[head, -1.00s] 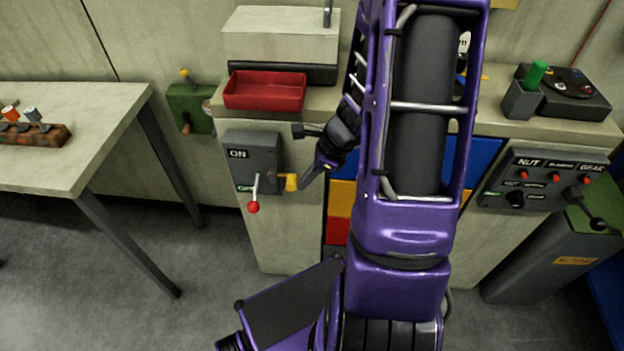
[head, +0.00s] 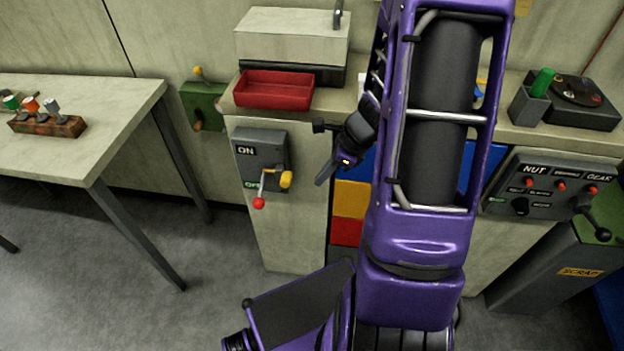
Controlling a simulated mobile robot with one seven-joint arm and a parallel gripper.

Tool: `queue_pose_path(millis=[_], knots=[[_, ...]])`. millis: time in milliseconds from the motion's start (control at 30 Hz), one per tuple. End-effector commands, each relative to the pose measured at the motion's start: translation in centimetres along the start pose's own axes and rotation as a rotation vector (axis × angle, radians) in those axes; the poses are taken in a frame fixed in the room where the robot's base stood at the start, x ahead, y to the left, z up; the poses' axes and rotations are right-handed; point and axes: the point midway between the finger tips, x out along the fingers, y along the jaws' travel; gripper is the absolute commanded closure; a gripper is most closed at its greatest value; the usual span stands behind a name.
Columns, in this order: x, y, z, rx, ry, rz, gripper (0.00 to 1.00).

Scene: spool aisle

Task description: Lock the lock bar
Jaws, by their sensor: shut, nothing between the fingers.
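A grey switch box (head: 248,165) marked ON at the top and OFF low down is on the cabinet front, left of my arm. A lever with a red ball (head: 259,203) hangs down from it, near the OFF mark. A short yellow handle (head: 286,179) sits at the box's lower right edge; I cannot tell for sure whether it is the lock bar. My gripper (head: 321,182) is shut and empty, to the right of the yellow handle and apart from it in the picture. My forearm hides much of the cabinet's middle.
A red tray (head: 273,90) stands on the counter above the box. A table (head: 75,165) with a wooden rack (head: 46,125) is at left. A control panel (head: 545,185) and a scrap bin (head: 560,265) are at right. The floor at left is open.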

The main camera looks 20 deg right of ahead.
Motion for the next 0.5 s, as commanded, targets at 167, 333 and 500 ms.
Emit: queue_pose_path(millis=[167,333,500], knots=[[-4.4,0.0,0.3,-0.003,0.0,-0.001,1.0],[-6.5,0.0,0.2,-0.002,0.0,0.0,1.0],[-7.2,0.1,0.1,-0.001,-0.001,0.003,1.0]])
